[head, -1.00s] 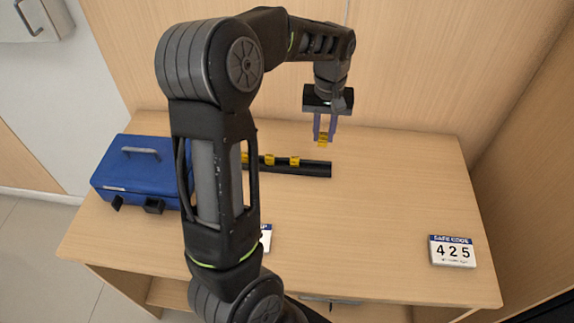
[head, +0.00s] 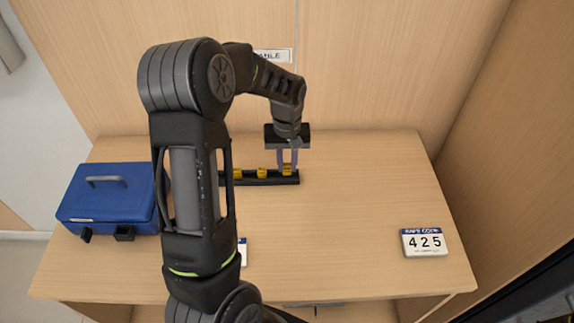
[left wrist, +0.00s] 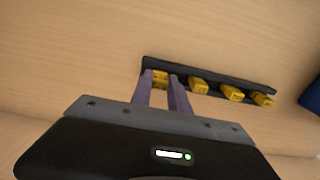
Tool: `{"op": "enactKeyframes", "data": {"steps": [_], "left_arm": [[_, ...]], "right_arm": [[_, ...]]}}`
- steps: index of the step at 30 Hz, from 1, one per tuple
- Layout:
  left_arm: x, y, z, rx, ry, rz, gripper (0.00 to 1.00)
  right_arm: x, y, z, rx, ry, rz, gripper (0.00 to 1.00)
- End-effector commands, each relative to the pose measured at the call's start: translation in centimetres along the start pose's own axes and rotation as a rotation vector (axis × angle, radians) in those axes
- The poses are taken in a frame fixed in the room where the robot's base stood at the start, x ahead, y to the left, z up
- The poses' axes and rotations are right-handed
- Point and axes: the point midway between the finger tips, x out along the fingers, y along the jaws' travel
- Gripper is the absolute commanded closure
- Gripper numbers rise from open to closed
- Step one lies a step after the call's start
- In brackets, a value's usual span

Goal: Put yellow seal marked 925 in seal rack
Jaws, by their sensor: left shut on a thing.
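My left gripper (head: 287,163) is shut on a yellow seal (head: 287,171) at the right end of the black seal rack (head: 283,181). The left wrist view shows this seal (left wrist: 160,74) between the purple fingers (left wrist: 160,82), at the rack's near-left end. I cannot tell whether it is fully seated. Other yellow seals stand in a row along the rack, such as one beside it (head: 261,173) and another (head: 237,174). No number on any seal is readable. My left arm hides the rack's left part in the head view. My right gripper is not in view.
A blue cash box (head: 110,195) with a grey handle stands left of the rack on the wooden counter (head: 350,230). A sign reading 425 (head: 424,242) lies at the right. Another card (head: 242,250) is partly behind my arm. The counter's middle right is clear.

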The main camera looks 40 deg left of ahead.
Motion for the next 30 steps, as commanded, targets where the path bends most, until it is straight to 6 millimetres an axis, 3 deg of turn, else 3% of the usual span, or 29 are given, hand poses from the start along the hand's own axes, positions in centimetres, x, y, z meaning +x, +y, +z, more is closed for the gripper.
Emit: {"op": "enactKeyframes", "data": {"steps": [4,15,16,24,30], "left_arm": [[1.5,0.0,0.0,0.0,0.0,0.0,1.0],[2.0,0.0,0.0,0.0,0.001,0.001,1.0],[2.0,0.0,0.0,0.0,0.001,0.001,0.78],[1.9,0.0,0.0,0.0,0.001,0.001,0.57],[1.9,0.0,0.0,0.0,0.001,0.001,0.57]], "right_arm": [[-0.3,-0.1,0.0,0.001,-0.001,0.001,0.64],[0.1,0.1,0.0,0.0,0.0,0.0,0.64],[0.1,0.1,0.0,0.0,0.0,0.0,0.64],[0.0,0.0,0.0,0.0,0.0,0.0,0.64],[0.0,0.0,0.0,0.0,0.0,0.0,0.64]]}}
